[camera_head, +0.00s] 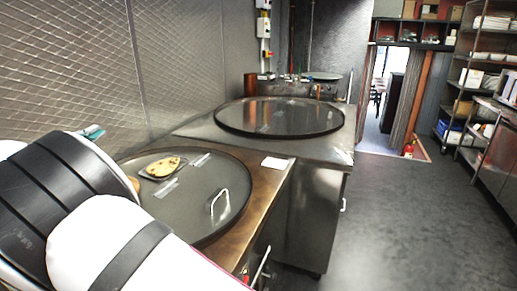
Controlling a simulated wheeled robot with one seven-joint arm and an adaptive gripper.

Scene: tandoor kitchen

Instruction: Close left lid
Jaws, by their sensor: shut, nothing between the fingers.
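A round dark lid (205,172) lies flat on the near counter at the left, and its silver handle (220,205) stands up near its right edge. My arm hides its lower left part. A second round dark lid (280,117) lies flat on the steel unit further back. I cannot tell from here whether either one is fully seated. My arm fills the lower left corner. My gripper is out of view.
A flatbread (163,166) on a small dark tray and some clear strips rest on the near lid. A white card (275,162) lies on the counter. Shelving (480,60) stands at the right. The grey floor (400,220) between is clear.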

